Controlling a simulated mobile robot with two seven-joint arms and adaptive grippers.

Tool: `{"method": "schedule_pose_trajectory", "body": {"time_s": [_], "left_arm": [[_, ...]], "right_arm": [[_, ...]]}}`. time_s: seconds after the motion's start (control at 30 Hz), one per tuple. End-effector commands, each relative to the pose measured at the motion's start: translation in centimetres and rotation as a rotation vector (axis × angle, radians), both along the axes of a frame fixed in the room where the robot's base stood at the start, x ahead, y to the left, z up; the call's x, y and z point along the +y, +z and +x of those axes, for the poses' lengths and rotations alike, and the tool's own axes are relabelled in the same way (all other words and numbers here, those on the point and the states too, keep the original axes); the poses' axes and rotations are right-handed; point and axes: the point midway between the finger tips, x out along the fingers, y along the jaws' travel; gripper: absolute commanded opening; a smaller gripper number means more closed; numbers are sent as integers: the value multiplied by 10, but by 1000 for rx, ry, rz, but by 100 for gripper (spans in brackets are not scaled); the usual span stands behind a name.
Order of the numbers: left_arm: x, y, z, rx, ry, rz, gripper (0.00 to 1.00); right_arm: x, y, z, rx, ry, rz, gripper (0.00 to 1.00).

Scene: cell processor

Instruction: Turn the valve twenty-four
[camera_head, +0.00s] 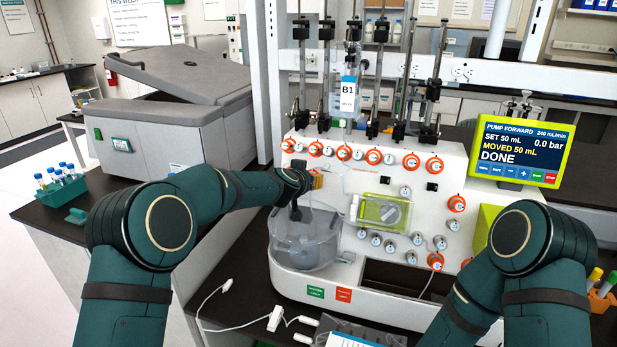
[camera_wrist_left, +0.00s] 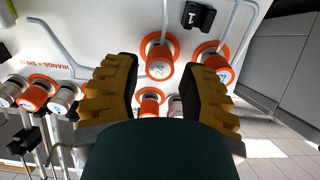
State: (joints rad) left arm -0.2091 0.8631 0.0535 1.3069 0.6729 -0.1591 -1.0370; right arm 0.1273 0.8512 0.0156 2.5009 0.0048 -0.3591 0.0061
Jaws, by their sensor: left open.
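The white cell processor (camera_head: 400,180) carries several round valve knobs with orange rings on its front panel. My left gripper (camera_head: 316,181) is at the left part of this panel. In the left wrist view, its two yellow ribbed fingers (camera_wrist_left: 156,72) are apart. Knob numbers are too small to read surely, so I cannot tell which is twenty-four. My right gripper is out of view.
A pump screen (camera_head: 521,151) reads DONE, moved 50 mL, 0.0 bar. A clear round vessel (camera_head: 305,243) stands below my left gripper, with a green-yellow cassette (camera_head: 381,212) to its right. A B1 bag (camera_head: 347,95) hangs above. A tube rack (camera_head: 60,197) sits far left.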

Motion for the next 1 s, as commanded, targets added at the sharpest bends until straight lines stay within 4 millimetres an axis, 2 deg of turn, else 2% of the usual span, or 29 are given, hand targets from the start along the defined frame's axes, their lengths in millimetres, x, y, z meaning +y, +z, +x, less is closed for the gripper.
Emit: {"method": "schedule_pose_trajectory", "body": {"time_s": [0.2, 0.53, 0.57, 0.6, 0.7, 1.0], "left_arm": [[-5, -6, 13, 0, -1, 0, 42], [-6, -7, 16, -1, -1, -1, 42], [-6, -7, 16, -1, -1, -1, 45], [-6, -6, 15, -1, -1, -1, 31], [-6, -6, 15, -1, -1, -1, 0], [-5, -6, 16, 3, 5, -13, 0]], "right_arm": [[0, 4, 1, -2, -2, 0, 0], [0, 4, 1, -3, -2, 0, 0], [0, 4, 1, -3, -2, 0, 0], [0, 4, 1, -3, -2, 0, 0], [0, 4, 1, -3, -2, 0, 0], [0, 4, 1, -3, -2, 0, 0]]}}
